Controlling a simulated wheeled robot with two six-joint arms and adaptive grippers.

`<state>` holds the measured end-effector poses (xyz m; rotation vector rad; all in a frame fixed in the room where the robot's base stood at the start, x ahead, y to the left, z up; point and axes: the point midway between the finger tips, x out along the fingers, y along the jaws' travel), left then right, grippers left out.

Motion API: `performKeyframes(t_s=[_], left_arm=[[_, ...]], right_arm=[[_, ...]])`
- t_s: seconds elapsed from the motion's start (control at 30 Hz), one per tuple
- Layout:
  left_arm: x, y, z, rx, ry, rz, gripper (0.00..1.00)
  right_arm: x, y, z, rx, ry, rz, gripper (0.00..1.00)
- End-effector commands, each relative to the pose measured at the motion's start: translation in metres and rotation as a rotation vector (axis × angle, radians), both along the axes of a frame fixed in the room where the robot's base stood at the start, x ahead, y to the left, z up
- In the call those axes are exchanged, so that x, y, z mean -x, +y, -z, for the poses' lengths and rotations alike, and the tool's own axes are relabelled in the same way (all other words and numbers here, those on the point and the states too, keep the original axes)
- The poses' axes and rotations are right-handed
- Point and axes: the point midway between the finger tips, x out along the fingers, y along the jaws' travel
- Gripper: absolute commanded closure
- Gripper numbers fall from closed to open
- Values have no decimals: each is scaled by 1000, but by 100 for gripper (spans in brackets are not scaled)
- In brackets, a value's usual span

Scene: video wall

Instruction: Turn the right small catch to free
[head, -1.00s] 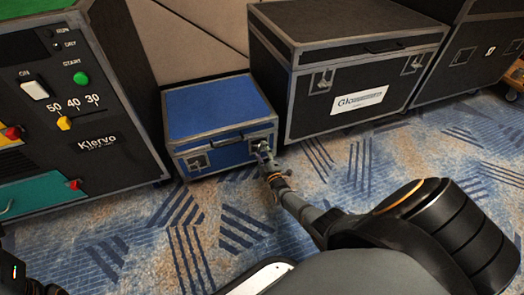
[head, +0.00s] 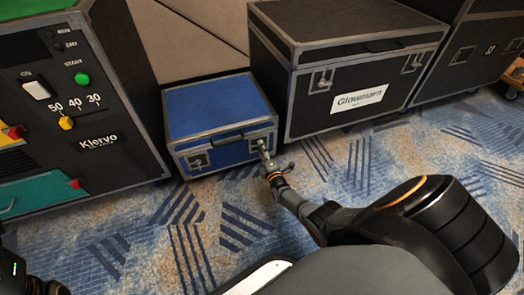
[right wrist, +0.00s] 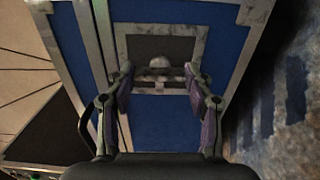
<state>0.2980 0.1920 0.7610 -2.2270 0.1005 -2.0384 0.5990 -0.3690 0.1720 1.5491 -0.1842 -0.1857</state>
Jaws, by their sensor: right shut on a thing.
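The blue case (head: 220,108) with grey metal edges stands on the carpet in the head view. Its right small catch (head: 262,142) is on the front face near the right end. In the right wrist view the catch (right wrist: 160,64) shows as a small metal piece on a dark plate in a grey frame. My right gripper (head: 265,154) reaches it from the front. In the right wrist view its two fingers (right wrist: 160,78) stand on either side of the catch, shut on it. The left small catch (head: 198,161) is clear of my grippers.
A black case labelled Glowmarn (head: 350,65) stands to the right of the blue case. A dark Klervo machine (head: 120,110) with a green button stands to the left. Patterned carpet (head: 215,225) lies open in front.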

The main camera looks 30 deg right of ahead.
Motion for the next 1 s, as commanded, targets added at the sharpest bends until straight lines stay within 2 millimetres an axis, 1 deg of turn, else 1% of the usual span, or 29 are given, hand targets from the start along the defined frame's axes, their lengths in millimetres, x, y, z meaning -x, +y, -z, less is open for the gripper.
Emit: performKeyframes(t_s=[0.3, 0.33, 0.47, 0.5, 0.8, 0.9, 1.0], left_arm=[[0, 0, 0, 0, 0, 0, 25], [0, 0, 0, 0, 0, 0, 25], [0, 0, 0, 0, 0, 0, 25], [0, 0, 0, 0, 0, 0, 25], [-1, 1, 0, 3, 1, 0, 25], [-1, 0, 0, 2, 1, 0, 25], [0, 0, 0, 2, 1, 0, 25]], right_arm=[[0, 1, 1, 2, 3, -1, 79], [0, 1, 1, 2, 3, -1, 43], [0, 0, 1, 2, 3, -1, 26], [0, 0, 1, 1, 2, -1, 25], [1, 0, 1, 2, 1, 0, 25], [8, 1, 1, 2, 1, 0, 25], [21, 5, 2, 1, 2, -1, 25]])
